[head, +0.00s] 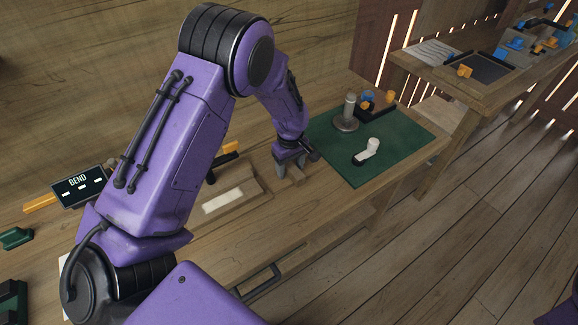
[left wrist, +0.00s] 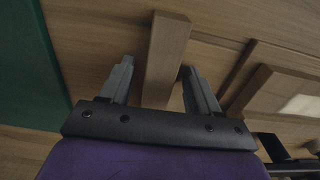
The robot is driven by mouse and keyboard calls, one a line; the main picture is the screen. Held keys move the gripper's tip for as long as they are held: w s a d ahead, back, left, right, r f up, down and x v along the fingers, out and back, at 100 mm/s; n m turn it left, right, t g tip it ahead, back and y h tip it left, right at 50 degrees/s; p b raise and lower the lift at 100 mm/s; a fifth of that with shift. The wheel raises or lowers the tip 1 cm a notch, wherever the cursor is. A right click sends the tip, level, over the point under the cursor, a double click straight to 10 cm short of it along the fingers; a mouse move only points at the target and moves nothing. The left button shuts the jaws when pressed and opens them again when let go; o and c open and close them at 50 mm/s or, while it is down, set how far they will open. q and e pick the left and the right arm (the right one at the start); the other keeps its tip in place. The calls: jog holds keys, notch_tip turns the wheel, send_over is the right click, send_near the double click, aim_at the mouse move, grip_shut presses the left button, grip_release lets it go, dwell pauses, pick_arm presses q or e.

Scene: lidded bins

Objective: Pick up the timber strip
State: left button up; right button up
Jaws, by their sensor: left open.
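The timber strip (left wrist: 166,50) is a plain light-brown wooden bar. In the left wrist view it runs up from between the fingers of my left gripper (left wrist: 155,85). The fingers stand apart, one on each side of the strip, with a visible gap on at least the right side. I cannot tell how deep they reach. In the head view my left gripper (head: 291,166) points down at the workbench, just left of the green mat. There the strip (head: 297,176) is small and partly hidden by the fingers. My right gripper is not in view.
A wooden box or lid with a white label (head: 224,201) lies left of the gripper. The green mat (head: 405,137) holds a grey post (head: 349,110), a white piece (head: 368,151) and small coloured blocks. A "BEND" sign (head: 79,187) stands at left. Another table is at upper right.

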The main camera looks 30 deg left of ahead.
pick_arm(q)
jog(key=c, duration=1.1)
jog(key=shift+o, duration=0.2)
jog(key=shift+r, duration=0.1)
